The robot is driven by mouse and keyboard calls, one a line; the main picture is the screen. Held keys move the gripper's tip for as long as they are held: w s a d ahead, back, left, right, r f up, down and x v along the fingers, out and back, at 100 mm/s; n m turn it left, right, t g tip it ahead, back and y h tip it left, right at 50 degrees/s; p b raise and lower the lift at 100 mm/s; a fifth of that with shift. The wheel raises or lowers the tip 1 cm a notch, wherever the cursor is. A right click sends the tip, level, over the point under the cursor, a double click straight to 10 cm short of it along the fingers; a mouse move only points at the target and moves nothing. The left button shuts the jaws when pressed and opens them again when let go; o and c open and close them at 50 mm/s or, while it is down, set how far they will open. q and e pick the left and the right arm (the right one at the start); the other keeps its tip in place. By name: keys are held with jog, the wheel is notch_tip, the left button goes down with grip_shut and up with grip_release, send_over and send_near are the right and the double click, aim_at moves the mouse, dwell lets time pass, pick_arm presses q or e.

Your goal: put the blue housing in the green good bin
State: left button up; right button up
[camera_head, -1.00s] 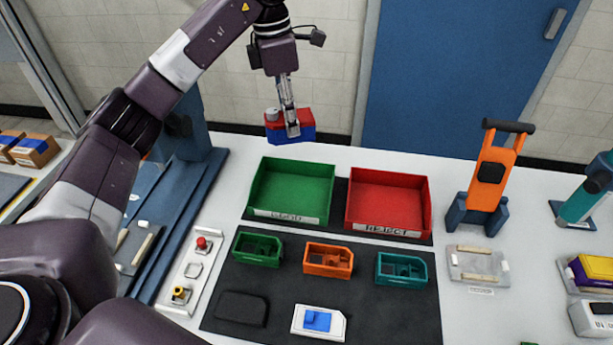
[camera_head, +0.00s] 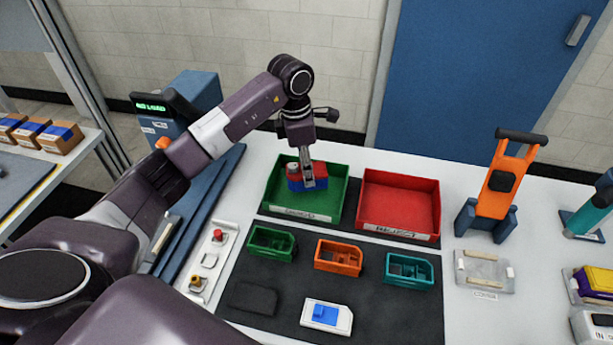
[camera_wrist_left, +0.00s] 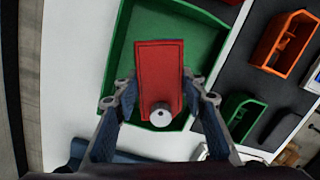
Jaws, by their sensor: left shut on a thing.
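My left gripper (camera_head: 309,183) is shut on the blue housing (camera_head: 293,184), which has a red top and a grey knob. In the head view the housing overlaps the green good bin (camera_head: 333,207). In the left wrist view its red top (camera_wrist_left: 160,75) shows between the fingers, with the green bin (camera_wrist_left: 120,60) behind it. I cannot tell exactly how far the housing is above the bin floor. My right gripper is not in view.
The red reject bin (camera_head: 437,190) stands right of the green one. Green (camera_head: 271,243), orange (camera_head: 338,257) and teal (camera_head: 409,271) housings sit on the black mat in front. An orange-handled fixture (camera_head: 494,186) stands at right.

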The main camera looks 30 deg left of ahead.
pick_arm(q)
notch_tip(320, 180, down, 4)
jog(key=shift+r+p, duration=0.2)
jog(key=shift+p, duration=0.3)
jog(key=shift+f, duration=0.3)
jog(key=o, duration=1.2)
jog(key=shift+o, duration=0.2)
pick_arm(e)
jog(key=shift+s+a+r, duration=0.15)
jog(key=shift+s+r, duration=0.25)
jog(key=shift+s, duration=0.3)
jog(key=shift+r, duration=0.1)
